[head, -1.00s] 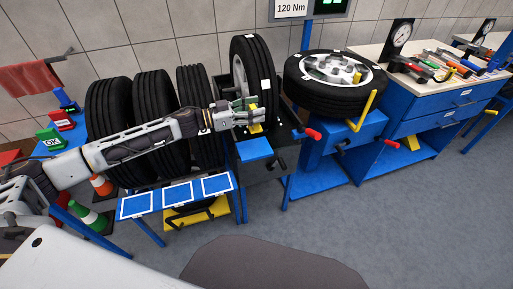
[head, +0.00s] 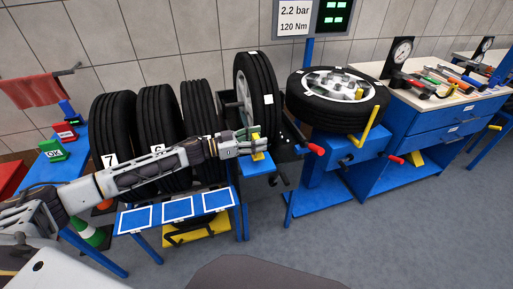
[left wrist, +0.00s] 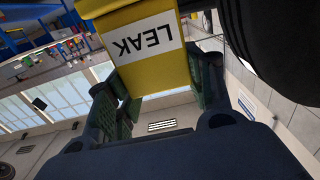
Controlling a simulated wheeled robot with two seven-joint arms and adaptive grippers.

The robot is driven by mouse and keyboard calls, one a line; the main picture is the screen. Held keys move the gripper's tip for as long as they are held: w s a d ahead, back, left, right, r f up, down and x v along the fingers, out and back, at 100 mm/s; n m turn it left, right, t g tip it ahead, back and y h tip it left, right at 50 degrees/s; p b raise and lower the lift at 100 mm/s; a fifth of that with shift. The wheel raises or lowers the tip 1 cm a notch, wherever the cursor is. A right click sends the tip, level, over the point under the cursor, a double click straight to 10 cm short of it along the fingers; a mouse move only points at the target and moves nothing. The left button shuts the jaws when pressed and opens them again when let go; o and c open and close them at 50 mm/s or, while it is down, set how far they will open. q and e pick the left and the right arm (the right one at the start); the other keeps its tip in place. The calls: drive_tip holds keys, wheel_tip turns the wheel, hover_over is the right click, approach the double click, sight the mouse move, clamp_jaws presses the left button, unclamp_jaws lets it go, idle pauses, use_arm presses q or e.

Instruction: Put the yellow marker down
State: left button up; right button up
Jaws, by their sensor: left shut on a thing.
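The yellow marker (head: 258,144) is held in my left gripper (head: 255,146), just above the small blue shelf (head: 256,168) in front of the upright tyre (head: 262,90). In the left wrist view the marker (left wrist: 140,50) fills the space between the two fingers (left wrist: 155,92). It carries a white label reading LEAK, upside down there. The fingers are shut on its sides. In the head view I cannot tell whether the marker's bottom touches the shelf. My right gripper is not in view.
A blue bench with three white-framed pads (head: 177,208) stands left of the shelf. Several tyres (head: 155,120) are racked behind my left arm. A green OK block (head: 53,150) and a red block (head: 64,131) sit at the left. A wheel (head: 338,97) lies flat on the right.

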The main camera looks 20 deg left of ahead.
use_arm(q)
drive_tip(key=shift+f, duration=0.6)
wheel_tip(320, 180, down, 3)
drive_tip(key=shift+r+b, duration=0.2)
drive_tip(key=shift+b, duration=0.2)
drive_tip(key=shift+f, duration=0.1)
drive_tip(key=o, duration=0.7)
drive_tip(key=shift+c, duration=0.2)
drive_tip(key=o, duration=0.4)
drive_tip(key=shift+c, duration=0.2)
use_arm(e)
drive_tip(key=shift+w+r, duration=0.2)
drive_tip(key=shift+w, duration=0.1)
